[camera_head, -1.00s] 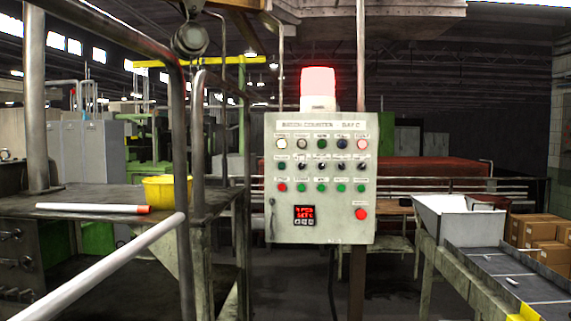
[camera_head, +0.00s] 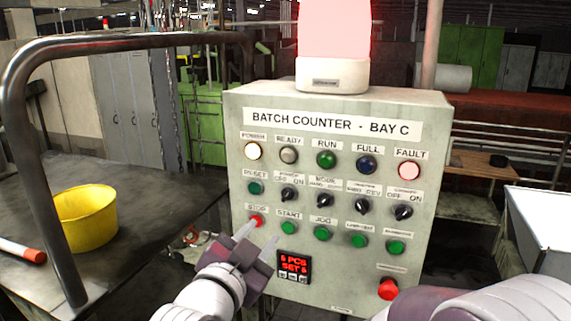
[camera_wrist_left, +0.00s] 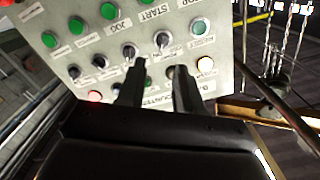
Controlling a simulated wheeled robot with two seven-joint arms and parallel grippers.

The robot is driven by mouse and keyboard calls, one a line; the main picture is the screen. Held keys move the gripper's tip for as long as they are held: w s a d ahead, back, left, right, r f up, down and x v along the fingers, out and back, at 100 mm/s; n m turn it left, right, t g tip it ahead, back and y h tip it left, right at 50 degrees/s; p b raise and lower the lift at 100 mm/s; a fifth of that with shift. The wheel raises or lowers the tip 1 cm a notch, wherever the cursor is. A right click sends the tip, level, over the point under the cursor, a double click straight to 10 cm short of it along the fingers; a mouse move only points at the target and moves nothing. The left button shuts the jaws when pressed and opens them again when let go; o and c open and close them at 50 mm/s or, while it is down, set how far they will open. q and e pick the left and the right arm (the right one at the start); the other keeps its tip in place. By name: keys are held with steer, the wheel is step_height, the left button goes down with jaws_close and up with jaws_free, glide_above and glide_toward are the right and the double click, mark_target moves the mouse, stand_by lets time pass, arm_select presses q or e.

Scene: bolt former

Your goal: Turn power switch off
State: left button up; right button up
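The power switch (camera_head: 289,195) is a black rotary knob labelled OFF ON in the second row of the grey batch counter panel (camera_head: 335,130). It also shows in the left wrist view (camera_wrist_left: 163,40), where the panel appears upside down. The white power lamp (camera_head: 253,151) looks lit. My left gripper (camera_head: 256,240) is open and empty, in front of the panel's lower left, below the power switch in the head view. In the left wrist view its two fingers (camera_wrist_left: 160,85) are apart with nothing between them. Part of my right arm shows at the lower right; its gripper is not visible.
Other knobs, lamps and buttons crowd the panel, including the red stop button (camera_head: 256,221) and a larger red button (camera_head: 388,289). A yellow bucket (camera_head: 85,217) stands on the dark bench at left, beside a curved metal rail (camera_head: 30,130).

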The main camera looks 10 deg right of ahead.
mark_target(287, 195)
arm_select(q)
steer(key=p+x, duration=0.2)
steer(key=x, duration=0.2)
steer(key=r+p+x, duration=0.1)
steer(key=p+x, duration=0.2)
steer(key=x, duration=0.1)
steer(key=p+x, duration=0.2)
steer(key=x, duration=0.2)
steer(key=shift+d+r+p, duration=0.3)
steer(key=shift+r, duration=0.05)
steer(key=shift+f, duration=0.1)
steer(key=shift+s+a, duration=0.25)
steer(key=shift+a, duration=0.05)
steer(key=shift+c, duration=0.9)
jaws_close()
